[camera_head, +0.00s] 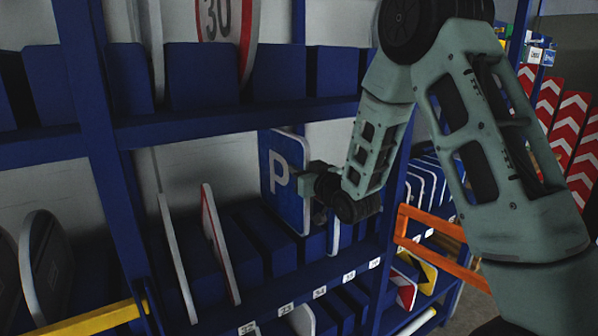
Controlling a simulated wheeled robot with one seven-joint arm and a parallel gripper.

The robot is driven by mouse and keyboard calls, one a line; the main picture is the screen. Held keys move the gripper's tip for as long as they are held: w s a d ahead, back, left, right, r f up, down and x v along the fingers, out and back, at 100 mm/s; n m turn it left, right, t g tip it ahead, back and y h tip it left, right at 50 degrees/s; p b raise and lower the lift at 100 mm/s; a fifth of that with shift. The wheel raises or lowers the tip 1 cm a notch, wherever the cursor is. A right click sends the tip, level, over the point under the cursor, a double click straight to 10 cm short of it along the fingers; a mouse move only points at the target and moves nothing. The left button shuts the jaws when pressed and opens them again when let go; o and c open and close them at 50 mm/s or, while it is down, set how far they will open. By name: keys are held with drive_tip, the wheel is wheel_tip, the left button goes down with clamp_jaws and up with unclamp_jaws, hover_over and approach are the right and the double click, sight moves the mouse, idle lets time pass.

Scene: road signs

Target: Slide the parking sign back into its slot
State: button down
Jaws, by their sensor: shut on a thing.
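The parking sign (283,178), a blue rectangular plate with a white P and a pale edge, is upright at the lower shelf of the blue rack. My gripper (308,186) is shut on its right edge; my wrist hides part of that side. The sign's lower end is near the blue slot dividers (268,236). I cannot tell whether its bottom edge is inside a slot or just above it. A number strip (319,292) with white labels runs along the shelf front.
A thin red-edged sign (220,243) and a pale sign (177,258) stand left of the parking sign. The upper shelf (230,125) is close above it. A blue post (398,185) and an orange bar (440,250) are at the right. A yellow bar (88,322) is at lower left.

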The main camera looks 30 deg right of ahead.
sight(306, 215)
drive_tip(key=shift+f, duration=0.15)
idle(0.4)
wheel_tip(306, 215, down, 10)
drive_tip(key=b, duration=1.1)
drive_tip(key=shift+f, duration=0.2)
drive_tip(key=shift+f+b, duration=0.45)
drive_tip(key=shift+b, duration=0.1)
drive_tip(key=c, duration=1.3)
unclamp_jaws()
drive_tip(key=shift+s+f, duration=0.1)
drive_tip(key=shift+f, duration=0.05)
